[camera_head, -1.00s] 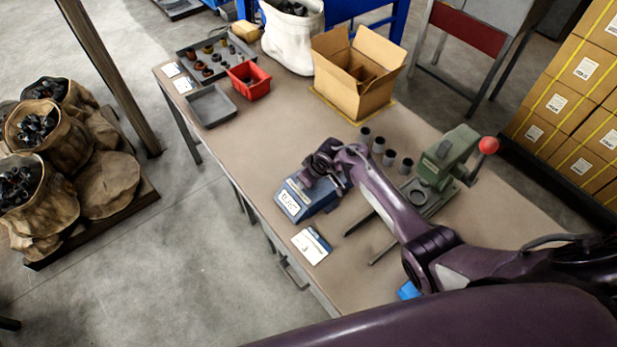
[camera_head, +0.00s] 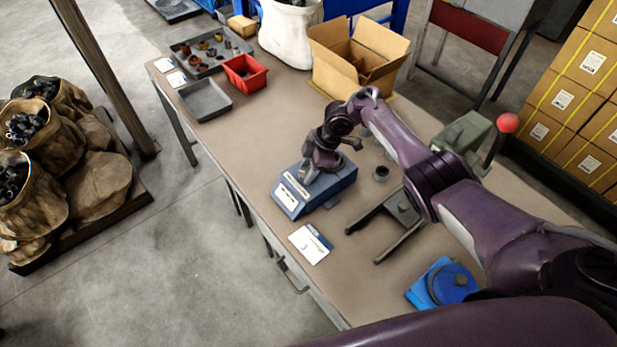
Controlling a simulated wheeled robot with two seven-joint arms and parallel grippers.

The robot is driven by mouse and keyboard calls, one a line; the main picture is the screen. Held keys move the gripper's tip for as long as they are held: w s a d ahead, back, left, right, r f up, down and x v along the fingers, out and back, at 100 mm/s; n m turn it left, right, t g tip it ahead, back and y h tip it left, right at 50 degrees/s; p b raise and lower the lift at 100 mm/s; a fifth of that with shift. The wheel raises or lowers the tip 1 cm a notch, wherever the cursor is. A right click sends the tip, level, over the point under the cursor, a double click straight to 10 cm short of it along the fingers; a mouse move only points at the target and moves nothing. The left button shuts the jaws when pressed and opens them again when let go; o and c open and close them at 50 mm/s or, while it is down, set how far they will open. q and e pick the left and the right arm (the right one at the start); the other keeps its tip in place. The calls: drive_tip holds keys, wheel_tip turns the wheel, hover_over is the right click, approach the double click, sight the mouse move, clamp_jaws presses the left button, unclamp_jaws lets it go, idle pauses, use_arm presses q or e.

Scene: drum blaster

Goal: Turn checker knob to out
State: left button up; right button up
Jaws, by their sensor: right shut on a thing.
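The checker is a blue box (camera_head: 318,195) with a white label on its front, on the table in the middle of the head view. My right gripper (camera_head: 312,172) reaches down onto the top of the box from above. It is shut on the checker's knob. The knob itself is mostly hidden by the gripper, so I cannot tell its setting. The label is too small to read. My left gripper is not in view.
A white card (camera_head: 311,243) lies in front of the checker. A dark metal fork-shaped holder (camera_head: 385,232) and a green press with a red-ball lever (camera_head: 463,133) stand to the right. A blue round-topped device (camera_head: 447,285) is nearer. An open carton (camera_head: 355,62) stands behind.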

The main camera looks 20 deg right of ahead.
drive_tip(key=n+b, duration=0.2)
drive_tip(key=b, duration=0.1)
drive_tip(key=g+b, duration=0.1)
drive_tip(key=shift+w+f+n+b, duration=0.25)
drive_tip(key=shift+n+b, duration=0.1)
drive_tip(key=shift+n, duration=0.05)
drive_tip(key=shift+r+n, duration=0.2)
drive_tip(key=shift+n, duration=0.1)
drive_tip(key=shift+n+b, duration=0.3)
drive_tip(key=shift+b, duration=0.05)
drive_tip(key=shift+w+f+n+g+b, duration=0.1)
drive_tip(key=shift+n+g+b, duration=0.35)
drive_tip(key=shift+b, duration=0.5)
drive_tip(key=shift+a+n+b, duration=0.15)
drive_tip(key=shift+n+b, duration=0.5)
drive_tip(key=shift+b, duration=0.1)
drive_tip(key=shift+n+g+h+b, duration=0.3)
drive_tip(key=shift+n+g+b, duration=0.1)
drive_tip(key=shift+n, duration=0.1)
drive_tip(key=shift+r+n, duration=0.25)
drive_tip(key=shift+n, duration=0.15)
drive_tip(key=shift+n+g+h, duration=0.3)
drive_tip(key=shift+n+g, duration=0.05)
drive_tip(key=shift+n, duration=0.75)
